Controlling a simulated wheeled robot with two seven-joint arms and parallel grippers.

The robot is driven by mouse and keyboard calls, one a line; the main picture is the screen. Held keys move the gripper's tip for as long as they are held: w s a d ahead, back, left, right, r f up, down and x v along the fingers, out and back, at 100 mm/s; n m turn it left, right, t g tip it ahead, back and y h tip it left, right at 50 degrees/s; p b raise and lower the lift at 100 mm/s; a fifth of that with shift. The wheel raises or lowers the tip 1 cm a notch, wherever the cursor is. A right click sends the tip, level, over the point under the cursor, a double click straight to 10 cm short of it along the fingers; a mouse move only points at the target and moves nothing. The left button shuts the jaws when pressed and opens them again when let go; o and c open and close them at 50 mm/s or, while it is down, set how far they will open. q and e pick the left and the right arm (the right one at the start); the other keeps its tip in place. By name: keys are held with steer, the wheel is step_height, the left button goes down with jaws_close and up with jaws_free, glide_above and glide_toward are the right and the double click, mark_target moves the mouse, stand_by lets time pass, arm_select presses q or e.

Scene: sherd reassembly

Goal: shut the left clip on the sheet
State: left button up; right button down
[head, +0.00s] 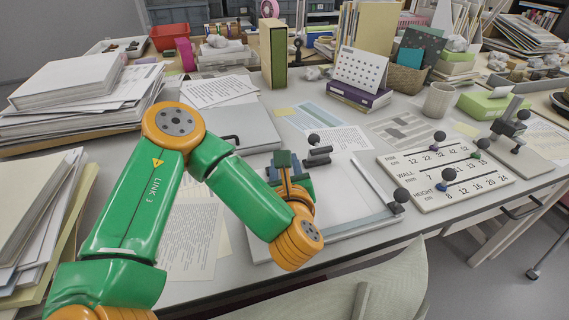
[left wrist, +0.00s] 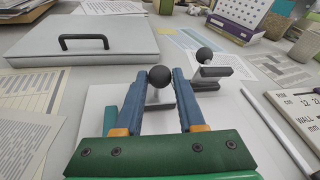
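My left gripper (left wrist: 160,78) is open in the left wrist view, its two blue fingers apart. A black ball knob on a grey stem, the left clip (left wrist: 160,77), stands between or just beyond the fingertips; contact cannot be told. In the head view my left gripper (head: 292,186) hides this clip. A second clip (head: 318,155) with a black ball and dark parted bars stands just to its right; it also shows in the left wrist view (left wrist: 215,72). The pale sheet or board (head: 350,180) lies under them; the sheet's edge at the left clip is hidden. My right gripper is not in view.
A ruler bar with a black knob (head: 399,197) lies along the board's right side. A slider panel (head: 445,175) stands farther right. A grey case with a handle (head: 236,128) lies behind left. Paper stacks (head: 80,95) fill the far left. A chair back (head: 385,285) is in front.

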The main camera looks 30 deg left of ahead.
arm_select(q)
steer(key=o, duration=0.3)
steer(key=shift+o, duration=0.2)
steer(key=shift+d, duration=0.1)
steer(key=shift+s+d+b, duration=0.15)
steer(key=shift+d+b, duration=0.1)
steer(key=shift+b, duration=0.05)
steer(key=b+v, duration=0.2)
steer(key=v, duration=0.1)
steer(key=shift+s+d, duration=0.15)
steer(key=shift+s, duration=0.15)
steer(key=shift+r+p+v, duration=0.2)
steer(key=shift+p+v, duration=0.1)
steer(key=shift+v, duration=0.8)
steer(key=shift+s, duration=0.2)
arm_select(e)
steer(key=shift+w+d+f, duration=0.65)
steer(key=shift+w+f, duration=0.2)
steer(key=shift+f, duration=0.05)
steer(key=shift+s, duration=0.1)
